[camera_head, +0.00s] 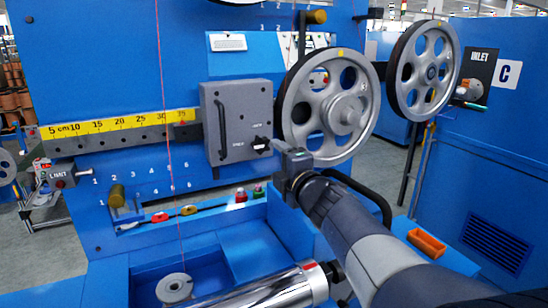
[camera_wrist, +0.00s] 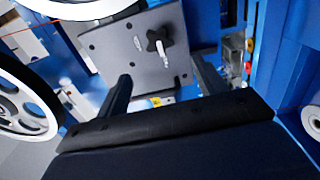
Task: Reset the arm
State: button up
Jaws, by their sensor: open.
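My gripper (camera_wrist: 160,97) is open in the wrist view, its two dark fingers apart with nothing between them. Beyond the fingers is a grey box (camera_wrist: 140,45) with a black star knob. In the head view my arm reaches up from the lower right. My gripper (camera_head: 292,158) is there beside the lower right of the grey box (camera_head: 222,120) and below the large spoked pulley (camera_head: 345,112). The fingertips are hard to make out in the head view, and I cannot tell if they touch anything.
A second spoked pulley (camera_head: 430,72) is at the right. A yellow scale (camera_head: 120,124) crosses the blue panel. An orange tray (camera_head: 426,243) sits right of my arm. A thin red line hangs at the left.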

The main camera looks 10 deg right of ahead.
aim_at(260, 147)
dwell(0.4)
jog(key=w, duration=0.3)
jog(key=w+a, duration=0.1)
jog(key=w, duration=0.3)
jog(key=w+a, duration=0.1)
jog(key=w, duration=0.2)
jog(key=shift+w+a+b, duration=0.1)
jog(key=shift+w+b, duration=0.15)
jog(key=shift+b, duration=0.15)
jog(key=shift+s, duration=0.15)
